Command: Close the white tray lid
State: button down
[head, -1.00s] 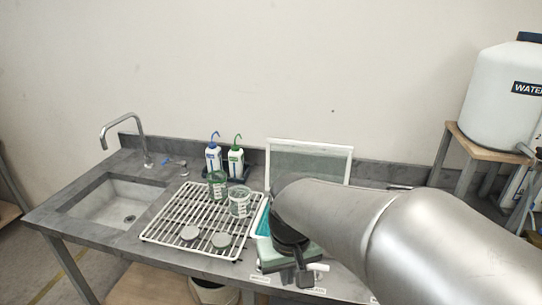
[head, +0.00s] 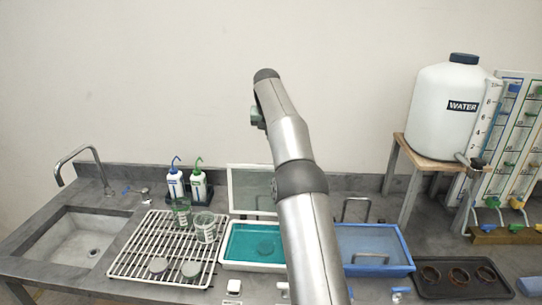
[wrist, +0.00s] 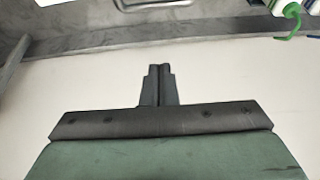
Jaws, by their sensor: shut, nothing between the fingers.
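The white tray (head: 250,267) stands on the bench with teal liquid in it. Its clear lid with a white frame (head: 246,190) stands open and upright at the tray's back edge. My arm crosses in front of the right part of both and hides it. My gripper (head: 256,115) is raised well above the tray and lid, against the wall, and shows only partly in the head view. In the wrist view my gripper (wrist: 158,68) has its two dark fingers together, with nothing between them, against the pale wall.
A white wire rack (head: 140,245) with jars and discs is left of the tray, with wash bottles (head: 187,186) behind. A blue tray (head: 375,268) is to the right, then a dark tray with rings (head: 460,280). A water tank (head: 445,115) stands at right.

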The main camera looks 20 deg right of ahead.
notch_tip(320, 180, down, 9)
jog(key=shift+f, duration=0.15)
dwell(0.8)
dwell(0.3)
